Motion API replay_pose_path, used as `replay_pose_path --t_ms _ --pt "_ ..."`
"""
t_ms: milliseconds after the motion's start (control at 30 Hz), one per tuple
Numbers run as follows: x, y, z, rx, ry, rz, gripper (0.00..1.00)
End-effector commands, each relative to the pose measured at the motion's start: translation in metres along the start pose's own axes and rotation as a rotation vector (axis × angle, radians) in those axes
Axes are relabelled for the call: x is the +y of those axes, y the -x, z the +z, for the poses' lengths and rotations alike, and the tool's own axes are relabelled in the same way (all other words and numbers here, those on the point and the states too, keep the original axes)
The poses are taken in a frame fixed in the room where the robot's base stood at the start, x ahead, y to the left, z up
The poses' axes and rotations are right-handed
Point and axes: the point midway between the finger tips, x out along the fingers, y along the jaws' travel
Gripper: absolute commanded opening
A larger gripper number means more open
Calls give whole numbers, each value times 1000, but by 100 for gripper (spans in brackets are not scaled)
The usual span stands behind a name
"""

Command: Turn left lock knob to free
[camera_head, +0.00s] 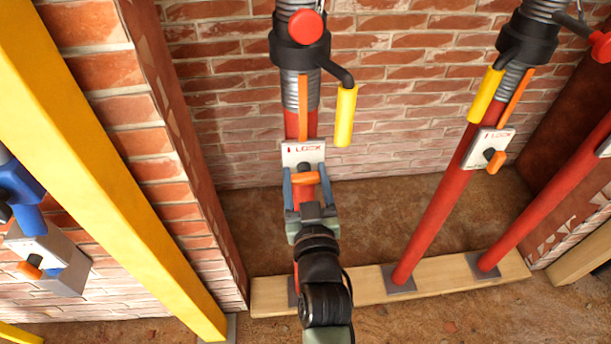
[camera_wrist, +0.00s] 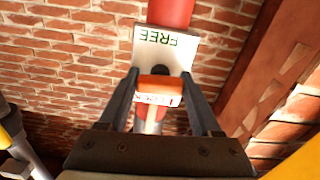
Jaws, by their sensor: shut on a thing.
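The left red prop (camera_head: 301,126) stands against the brick wall. It carries a white lock plate (camera_head: 302,152) with red "LOCK" lettering at its top edge. The orange lock knob (camera_head: 305,178) lies crosswise on it, roughly horizontal in the head view. My gripper (camera_head: 306,177) reaches up from below and is shut on this knob, one finger at each end. In the wrist view the knob (camera_wrist: 160,88) sits between both fingers (camera_wrist: 160,80). The plate (camera_wrist: 150,48) shows green "FREE" lettering upside down there. My fingers and the knob hide part of the plate.
A yellow handle (camera_head: 346,115) hangs right of the left prop's collar. A second red prop (camera_head: 435,215) has its own white plate and orange knob (camera_head: 495,161). A wooden board (camera_head: 365,287) lies under the props. A yellow beam (camera_head: 100,160) slants across the left.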

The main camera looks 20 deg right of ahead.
Motion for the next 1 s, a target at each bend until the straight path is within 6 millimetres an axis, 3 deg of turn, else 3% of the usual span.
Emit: replay_pose_path --t_ms 467,500,633,1000 --pt "0 0 1 -1 -105 0 9" --pt "0 0 1 -1 -106 0 69" --pt "0 0 1 -1 -104 0 92" --pt "0 3 1 -1 -102 0 95"
